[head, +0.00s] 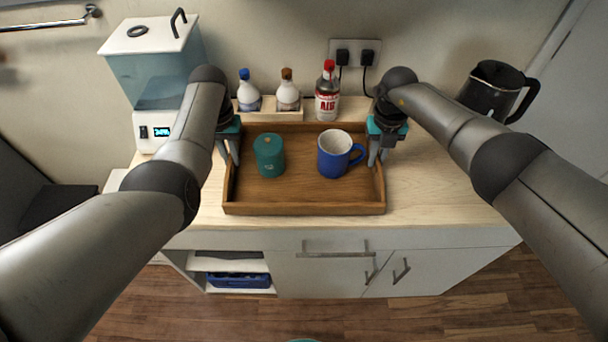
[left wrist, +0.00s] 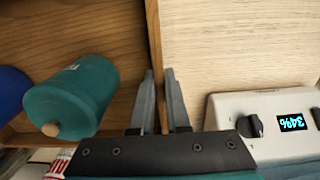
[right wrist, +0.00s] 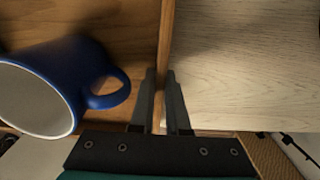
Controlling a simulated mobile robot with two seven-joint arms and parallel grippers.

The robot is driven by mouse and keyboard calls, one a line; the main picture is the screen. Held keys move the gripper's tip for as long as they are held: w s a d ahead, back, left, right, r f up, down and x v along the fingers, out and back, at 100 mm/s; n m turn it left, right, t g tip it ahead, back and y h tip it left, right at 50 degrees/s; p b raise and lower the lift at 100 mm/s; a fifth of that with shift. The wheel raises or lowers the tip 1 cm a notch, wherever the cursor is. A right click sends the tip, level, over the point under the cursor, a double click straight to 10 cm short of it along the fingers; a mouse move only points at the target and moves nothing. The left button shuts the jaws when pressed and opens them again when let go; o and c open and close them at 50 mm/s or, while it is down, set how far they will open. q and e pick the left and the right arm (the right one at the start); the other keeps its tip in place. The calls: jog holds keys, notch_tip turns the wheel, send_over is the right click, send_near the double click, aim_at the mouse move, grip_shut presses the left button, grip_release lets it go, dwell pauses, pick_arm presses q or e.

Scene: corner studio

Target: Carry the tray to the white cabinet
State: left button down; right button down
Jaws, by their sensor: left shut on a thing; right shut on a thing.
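A brown wooden tray (head: 300,208) lies on the pale wooden top of a white cabinet (head: 320,270). In it stand a teal canister (head: 269,158) on the left and a blue mug (head: 333,160) with its handle to the right. My left gripper (head: 233,160) is shut on the tray's left wall; in the left wrist view its fingers (left wrist: 160,100) straddle the wall, beside the teal canister (left wrist: 75,95). My right gripper (head: 376,158) is shut on the right wall; in the right wrist view its fingers (right wrist: 161,100) straddle it, beside the blue mug (right wrist: 50,85).
Behind the tray, a small rack (head: 270,115) holds several bottles close to its back wall. A water dispenser (head: 155,80) stands at the left and a black kettle (head: 493,90) at the back right. The countertop (head: 440,195) right of the tray is clear.

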pick_arm(q)
jog(key=shift+f+b, duration=0.65)
pick_arm(e)
jog(key=shift+f, duration=0.7)
pick_arm(q)
jog(key=c, duration=1.3)
grip_release()
jog(key=shift+f, duration=0.15)
jog(key=shift+c, duration=0.2)
pick_arm(e)
jog(key=c, duration=1.3)
grip_release()
jog(key=shift+f, duration=0.1)
jog(key=shift+c, duration=0.2)
pick_arm(q)
jog(key=o, duration=0.4)
pick_arm(e)
jog(key=o, duration=0.4)
pick_arm(q)
jog(key=shift+o, duration=0.2)
pick_arm(e)
jog(key=shift+o, duration=0.2)
